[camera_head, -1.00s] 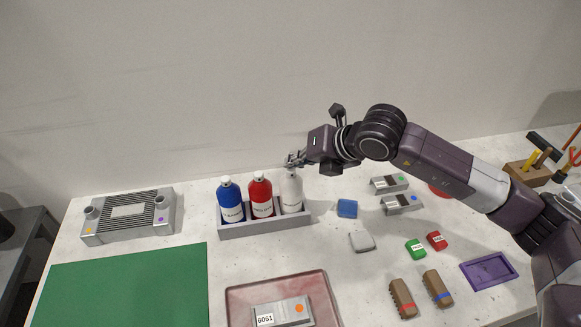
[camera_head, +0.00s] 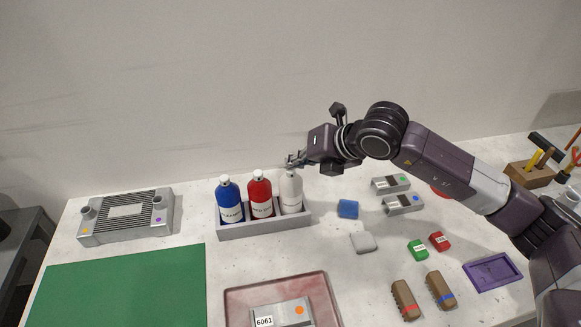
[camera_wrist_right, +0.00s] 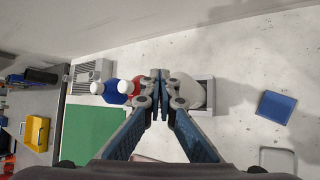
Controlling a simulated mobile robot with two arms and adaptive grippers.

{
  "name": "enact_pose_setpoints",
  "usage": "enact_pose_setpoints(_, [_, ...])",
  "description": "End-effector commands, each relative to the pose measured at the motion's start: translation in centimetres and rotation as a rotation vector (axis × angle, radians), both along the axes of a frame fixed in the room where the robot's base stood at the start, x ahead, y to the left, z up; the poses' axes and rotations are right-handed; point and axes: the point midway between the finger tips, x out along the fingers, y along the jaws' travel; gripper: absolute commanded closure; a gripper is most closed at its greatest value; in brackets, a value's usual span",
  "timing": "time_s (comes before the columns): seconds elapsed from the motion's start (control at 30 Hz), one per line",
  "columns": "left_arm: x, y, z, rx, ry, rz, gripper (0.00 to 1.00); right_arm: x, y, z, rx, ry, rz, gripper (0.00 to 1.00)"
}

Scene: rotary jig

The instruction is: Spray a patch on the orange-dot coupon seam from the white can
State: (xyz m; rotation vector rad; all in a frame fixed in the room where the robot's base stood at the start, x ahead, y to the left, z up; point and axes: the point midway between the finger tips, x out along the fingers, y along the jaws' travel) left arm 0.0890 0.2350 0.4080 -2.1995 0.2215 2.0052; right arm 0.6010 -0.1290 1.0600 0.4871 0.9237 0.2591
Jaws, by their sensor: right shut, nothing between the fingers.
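The white can (camera_head: 291,194) stands upright in the right end of a grey rack (camera_head: 265,230), beside the red can (camera_head: 261,197) and the blue can (camera_head: 229,202). My right gripper (camera_head: 292,161) is at the top of the white can, shut and empty. In the right wrist view its fingertips (camera_wrist_right: 160,76) are together, with the white can (camera_wrist_right: 188,90) partly hidden behind them. The orange-dot coupon (camera_head: 282,313), labelled 6061, lies in a reddish tray (camera_head: 232,305) at the front, cut by the picture edge. My left gripper is not in view.
A finned metal block (camera_head: 126,217) and a green mat (camera_head: 120,285) lie on the left. Blue (camera_head: 348,208) and white (camera_head: 363,242) blocks, two grey coupons, brown brushes and a purple tray (camera_head: 491,271) lie right of the rack. Bare table shows between them.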

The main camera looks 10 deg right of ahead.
Motion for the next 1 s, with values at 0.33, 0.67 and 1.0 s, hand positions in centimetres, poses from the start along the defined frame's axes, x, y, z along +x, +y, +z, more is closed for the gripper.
enact_pose_setpoints(0.33, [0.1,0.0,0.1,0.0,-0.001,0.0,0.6,0.0,0.0,0.4,-0.001,0.0,0.001,1.0])
enact_pose_setpoints(0.67, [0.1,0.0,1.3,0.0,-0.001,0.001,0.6,0.0,0.0,3.9,0.0,-0.003,0.001,1.0])
enact_pose_setpoints(1.0, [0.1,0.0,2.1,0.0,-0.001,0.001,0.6,0.0,0.0,6.3,0.0,-0.004,0.0,1.0])
